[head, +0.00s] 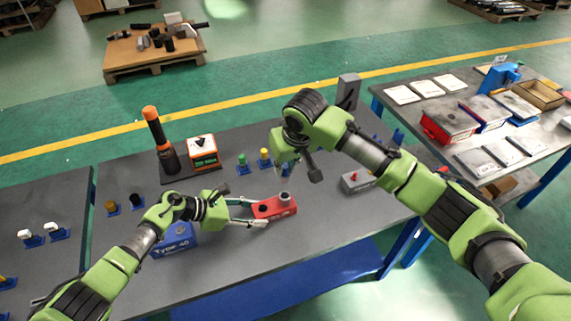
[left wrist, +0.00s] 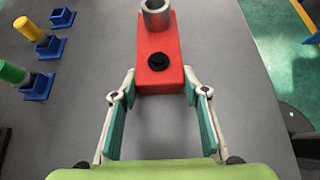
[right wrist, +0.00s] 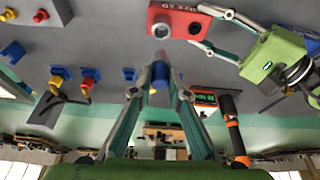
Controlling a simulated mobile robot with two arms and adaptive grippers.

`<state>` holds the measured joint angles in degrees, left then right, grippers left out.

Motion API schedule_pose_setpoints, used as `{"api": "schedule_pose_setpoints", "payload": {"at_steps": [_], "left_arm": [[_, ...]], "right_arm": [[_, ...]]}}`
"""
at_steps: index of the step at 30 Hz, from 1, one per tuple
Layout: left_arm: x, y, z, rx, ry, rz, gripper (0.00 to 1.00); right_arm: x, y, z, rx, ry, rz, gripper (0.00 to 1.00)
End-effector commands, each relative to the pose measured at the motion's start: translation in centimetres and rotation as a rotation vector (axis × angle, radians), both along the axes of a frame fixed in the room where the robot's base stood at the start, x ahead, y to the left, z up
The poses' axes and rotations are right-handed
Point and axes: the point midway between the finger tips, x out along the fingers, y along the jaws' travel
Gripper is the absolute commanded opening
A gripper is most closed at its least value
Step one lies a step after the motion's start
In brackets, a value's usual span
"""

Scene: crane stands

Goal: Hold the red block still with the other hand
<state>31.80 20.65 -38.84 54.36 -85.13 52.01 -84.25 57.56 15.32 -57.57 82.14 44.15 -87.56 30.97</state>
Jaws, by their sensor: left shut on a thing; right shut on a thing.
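The red block (head: 268,209) lies on the dark table, with a grey ring-shaped socket at one end and a black spot at the other. My left gripper (head: 256,211) is shut on its near end. In the left wrist view the fingers (left wrist: 160,84) sit on both sides of the red block (left wrist: 158,42). My right gripper is above the table behind the block; its fingertips are hard to make out in the head view. In the right wrist view its fingers (right wrist: 160,78) close on a small grey and blue piece (right wrist: 159,70). The red block (right wrist: 176,20) shows beyond it.
A blue block (head: 175,240) marked Type 40 stands by my left arm. A grey block (head: 356,181) with a red knob lies right of the red block. Green and yellow pegs in blue holders (head: 242,163), an orange-and-white device (head: 202,150) and an orange-and-black tool (head: 158,138) stand behind.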

Motion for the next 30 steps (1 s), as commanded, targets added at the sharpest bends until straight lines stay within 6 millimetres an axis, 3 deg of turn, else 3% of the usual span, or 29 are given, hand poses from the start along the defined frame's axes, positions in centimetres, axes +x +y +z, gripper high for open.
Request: {"api": "schedule_pose_setpoints", "payload": {"at_steps": [15, 30], "left_arm": [[0.0, 0.0, 0.0, 0.0, -0.001, 0.001, 0.12], [0.0, 0.0, 0.0, -0.001, -0.001, 0.001, 0.12]], "right_arm": [[0.0, 0.0, -4.5, -0.001, 0.002, 0.0, 0.0], [0.0, 0.0, -5.1, -0.001, 0.0, 0.002, 0.0]]}}
